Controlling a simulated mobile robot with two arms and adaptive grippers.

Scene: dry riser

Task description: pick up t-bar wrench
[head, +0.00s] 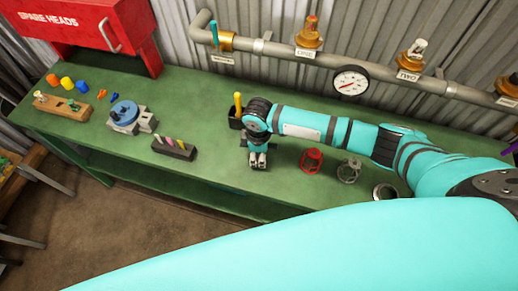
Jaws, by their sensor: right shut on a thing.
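My right gripper (258,160) points down over the green bench, near its front edge, right of the dark block with several coloured pieces. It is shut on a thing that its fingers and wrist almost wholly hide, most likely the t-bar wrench. I cannot make out the wrench's shape or whether it touches the bench. My left gripper is not in view.
On the green bench (195,85) stand a dark block (173,149), a blue round device (125,115), a wooden block (62,107), a black holder with a yellow handle (238,104), a red ring-like part (312,160) and a metal coupling (349,171). A pipe with a gauge (350,82) runs behind.

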